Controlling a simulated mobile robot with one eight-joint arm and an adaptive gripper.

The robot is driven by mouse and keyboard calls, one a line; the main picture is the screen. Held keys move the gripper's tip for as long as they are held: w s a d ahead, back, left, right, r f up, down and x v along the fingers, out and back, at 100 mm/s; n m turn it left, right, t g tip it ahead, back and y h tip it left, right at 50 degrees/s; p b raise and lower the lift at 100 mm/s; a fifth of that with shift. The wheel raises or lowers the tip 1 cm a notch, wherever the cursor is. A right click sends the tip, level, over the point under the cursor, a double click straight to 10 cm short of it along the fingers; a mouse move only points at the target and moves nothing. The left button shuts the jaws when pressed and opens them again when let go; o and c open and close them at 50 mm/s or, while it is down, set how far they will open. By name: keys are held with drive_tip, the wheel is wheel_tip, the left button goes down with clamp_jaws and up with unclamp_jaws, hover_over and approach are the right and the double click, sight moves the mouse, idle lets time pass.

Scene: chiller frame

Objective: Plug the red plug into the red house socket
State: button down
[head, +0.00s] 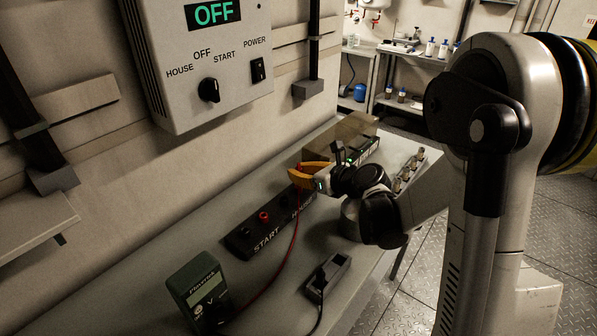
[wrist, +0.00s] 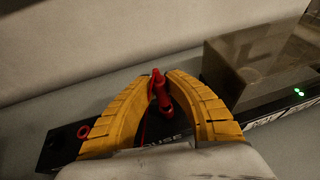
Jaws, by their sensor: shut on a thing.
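My gripper (head: 308,176) is over the HOUSE end of a black socket strip (head: 240,241). In the wrist view its curved yellow fingers (wrist: 163,84) are closed around the red plug (wrist: 163,97), which stands roughly upright between them. A red cable (head: 294,240) hangs from the gripper to the meter. The strip's START end has a red socket (head: 264,216), which also shows as a red ring in the wrist view (wrist: 83,131).
A green meter (head: 199,291) and a black holder (head: 328,277) stand on the grey bench. A brownish see-through box (head: 341,136) is just beyond the gripper. A wall control box (head: 203,60) reads OFF. Small cylinders (head: 409,170) stand at the bench's right edge.

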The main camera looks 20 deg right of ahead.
drive_tip(key=shift+f+b, duration=0.7)
drive_tip(key=shift+f, duration=0.1)
drive_tip(key=c, duration=1.3)
unclamp_jaws()
drive_tip(key=shift+c, duration=0.2)
drive_tip(key=shift+r, duration=0.1)
drive_tip(key=v, duration=1.2)
